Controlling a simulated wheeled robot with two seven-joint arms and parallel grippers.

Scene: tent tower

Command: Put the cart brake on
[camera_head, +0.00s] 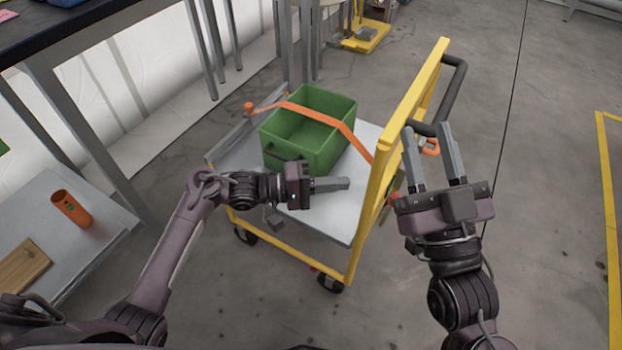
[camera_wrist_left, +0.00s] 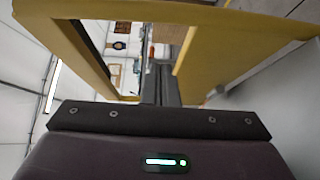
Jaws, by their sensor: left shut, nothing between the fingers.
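The cart has a yellow frame (camera_head: 408,112) with an upright end and a grey deck (camera_head: 338,215). Its caster (camera_head: 329,282) at the near corner has a small red-orange part beside it; I cannot tell if this is the brake. My left gripper (camera_head: 348,184) is shut and empty, over the deck in front of the green crate. In the left wrist view its fingers (camera_wrist_left: 161,84) are together, with yellow frame bars beyond. My right gripper (camera_head: 428,128) is open beside the upright end. An orange hook-like part (camera_head: 430,148) shows between its fingers; I cannot tell its depth.
A green crate (camera_head: 335,148) sits on the deck under an orange strap (camera_head: 318,114). A black handle (camera_head: 455,88) juts from the upright end. A side table at left holds an orange cylinder (camera_head: 71,208) and a wooden board (camera_head: 22,265).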

